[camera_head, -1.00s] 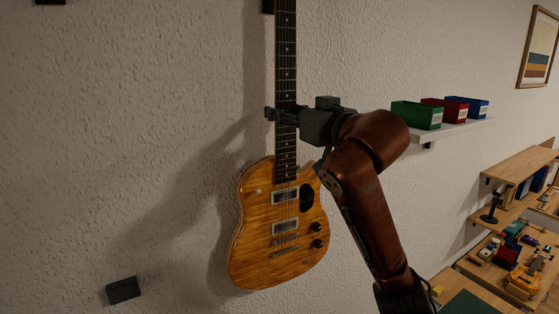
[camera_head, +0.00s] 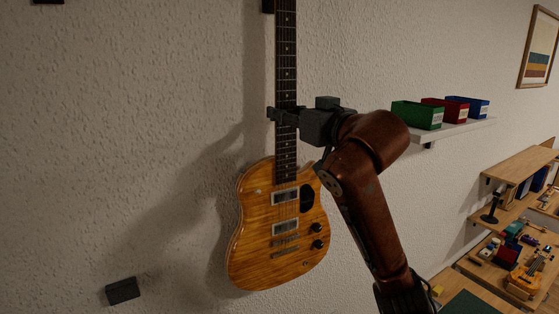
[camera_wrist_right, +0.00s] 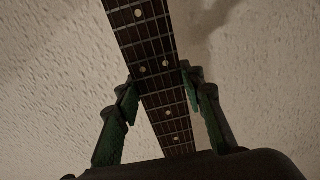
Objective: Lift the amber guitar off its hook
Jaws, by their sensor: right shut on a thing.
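The amber guitar (camera_head: 262,240) hangs upright against the white wall, its dark neck (camera_head: 286,60) running up out of the top of the head view. My right gripper (camera_head: 283,115) is shut on the neck a little above the body. In the right wrist view, the two green-padded fingers (camera_wrist_right: 160,85) lie on either side of the fretted neck (camera_wrist_right: 150,45). My left gripper is not in view.
A white shelf (camera_head: 452,132) with green (camera_head: 416,115), red (camera_head: 452,108) and blue (camera_head: 476,106) bins is on the wall to the right. A dark block (camera_head: 123,290) is on the wall at lower left. A wooden workbench (camera_head: 480,268) with small items stands at lower right.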

